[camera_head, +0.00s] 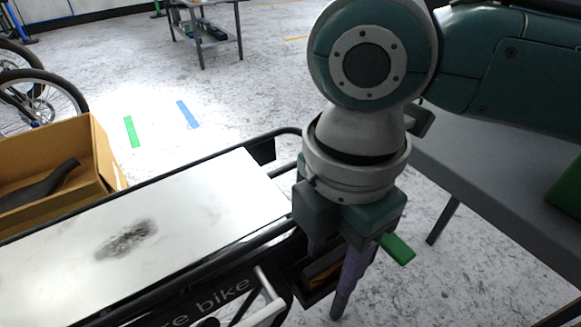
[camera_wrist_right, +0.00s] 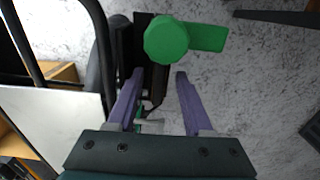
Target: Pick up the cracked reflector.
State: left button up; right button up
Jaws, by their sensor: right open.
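My right gripper (camera_head: 328,280) points down beside the end of the bike's cargo deck, its two purple fingers apart. In the right wrist view, the fingers (camera_wrist_right: 160,74) are open with nothing held between them. A green piece with a rounded head and a flat tab (camera_wrist_right: 168,42) lies just beyond the fingertips. In the head view a green tab (camera_head: 397,248) sticks out to the right of the fingers. I cannot tell any cracked reflector for certain; an orange-brown patch (camera_head: 322,266) in a black frame shows between the fingers, partly hidden. My left gripper is not in view.
The white cargo deck (camera_head: 215,205) with a dark smudge has black rails around it. A cardboard box (camera_head: 102,155) stands beyond it at left. A grey table (camera_head: 480,165) is at right, below my arm. Open floor lies behind, with green and blue strips.

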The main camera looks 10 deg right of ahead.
jog(key=shift+r, duration=0.1)
jog(key=shift+c, duration=0.3)
grip_shut()
